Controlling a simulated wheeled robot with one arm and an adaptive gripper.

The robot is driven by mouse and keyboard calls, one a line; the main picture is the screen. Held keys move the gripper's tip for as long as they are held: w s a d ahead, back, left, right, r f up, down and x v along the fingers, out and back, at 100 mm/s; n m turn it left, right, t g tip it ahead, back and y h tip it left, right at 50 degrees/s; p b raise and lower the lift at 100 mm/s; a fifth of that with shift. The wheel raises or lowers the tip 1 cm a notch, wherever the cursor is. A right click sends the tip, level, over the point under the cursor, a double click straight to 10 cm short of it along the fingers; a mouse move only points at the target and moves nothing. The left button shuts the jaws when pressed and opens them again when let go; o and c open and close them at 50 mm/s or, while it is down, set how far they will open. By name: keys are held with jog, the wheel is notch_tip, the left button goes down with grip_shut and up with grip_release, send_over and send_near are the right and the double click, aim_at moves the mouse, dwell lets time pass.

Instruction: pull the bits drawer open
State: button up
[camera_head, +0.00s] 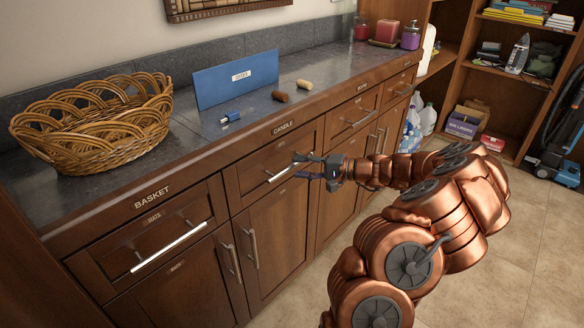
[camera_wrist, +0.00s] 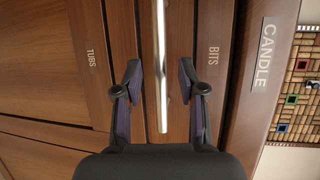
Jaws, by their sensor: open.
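The bits drawer (camera_head: 246,179) is the wooden drawer front under the CANDLE label, flush with the cabinet in the head view. In the wrist view its BITS label is on the drawer front (camera_wrist: 208,20). Its straight silver bar handle (camera_head: 281,172) also shows in the wrist view (camera_wrist: 161,60). My gripper (camera_head: 302,166) is open at the right end of the handle. In the wrist view, the handle lies between my gripper's two spread fingers (camera_wrist: 161,80), with gaps on both sides. I cannot tell how deep the fingers reach around it.
A drawer with a silver handle (camera_head: 168,247) is on the left, under the BASKET label. Door handles (camera_head: 252,247) stand below. The counter holds a wicker basket (camera_head: 95,135), a blue sign (camera_head: 235,80) and corks (camera_head: 304,84). Floor (camera_head: 535,220) at right is clear.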

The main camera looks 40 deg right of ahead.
aim_at(292, 166)
jog(key=shift+x, duration=1.65)
grip_shut()
